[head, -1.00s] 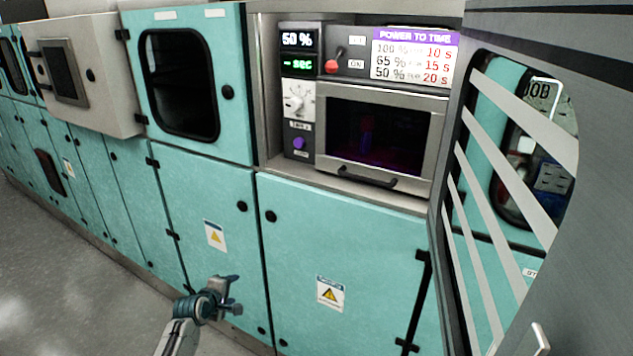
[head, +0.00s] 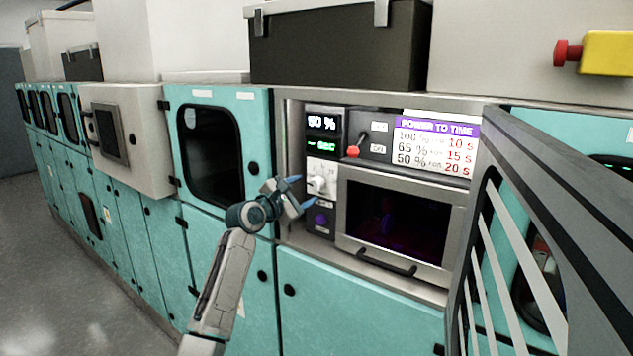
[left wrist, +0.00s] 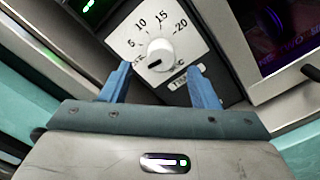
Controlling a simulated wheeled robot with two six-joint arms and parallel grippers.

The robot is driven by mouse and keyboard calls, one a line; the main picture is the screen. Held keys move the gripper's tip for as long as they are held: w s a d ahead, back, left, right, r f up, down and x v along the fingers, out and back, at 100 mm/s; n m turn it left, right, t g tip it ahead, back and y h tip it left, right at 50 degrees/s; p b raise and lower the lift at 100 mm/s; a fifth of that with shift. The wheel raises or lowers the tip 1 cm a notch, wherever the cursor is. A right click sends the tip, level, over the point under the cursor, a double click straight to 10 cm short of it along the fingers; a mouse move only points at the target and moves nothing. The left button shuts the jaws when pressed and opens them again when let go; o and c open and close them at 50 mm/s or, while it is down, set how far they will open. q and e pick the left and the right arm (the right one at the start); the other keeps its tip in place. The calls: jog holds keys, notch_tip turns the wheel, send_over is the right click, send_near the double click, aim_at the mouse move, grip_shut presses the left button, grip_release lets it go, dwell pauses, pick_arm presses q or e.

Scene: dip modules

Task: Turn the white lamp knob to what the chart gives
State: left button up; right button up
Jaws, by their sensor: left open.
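The white lamp knob (head: 317,183) is on the panel left of the oven-like window; in the left wrist view the knob (left wrist: 160,53) sits on a white dial marked 5, 10, 15 and 20. Its dark mark points to the lower left, below the 5. My left gripper (head: 298,194) is open in front of the knob, and its blue fingers (left wrist: 163,82) are apart below it, apparently not touching. The chart (head: 436,145) pairs 100 % with 10 s, 65 % with 15 s and 50 % with 20 s. The display (head: 322,123) reads 50 %, with green "- sec" below.
A red lever switch (head: 354,150) is right of the displays. A purple button (head: 320,219) is under the knob. An open grey striped door (head: 560,200) stands at the right. The window unit (head: 395,222) has a dark handle below.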

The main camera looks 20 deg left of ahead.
aim_at(313, 186)
pick_arm(q)
jog(key=shift+p+x, duration=0.65)
jog(key=shift+x, duration=2.45)
jog(key=shift+d+f, duration=0.1)
jog(key=c, duration=1)
jog(key=shift+o, duration=0.2)
